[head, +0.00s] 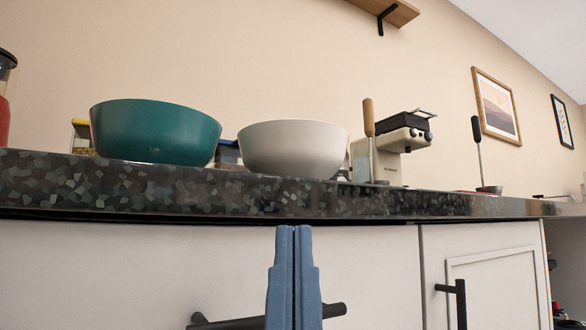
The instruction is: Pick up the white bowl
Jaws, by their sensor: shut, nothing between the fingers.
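The white bowl (293,148) stands upright on the dark speckled countertop (180,192), close to its front edge. I see it from slightly below, so its inside is hidden. My gripper (293,230) shows at the bottom middle as two blue fingers pointing up. The fingers are together with nothing between them. In the picture they are below the bowl and below the counter edge, in front of the white cabinet front, apart from the bowl.
A teal bowl (155,131) stands just left of the white bowl. A cream appliance (390,150) and a wooden-handled utensil (369,120) are to its right. Cabinet handles (325,311) stick out below the counter. A shelf (398,12) hangs above.

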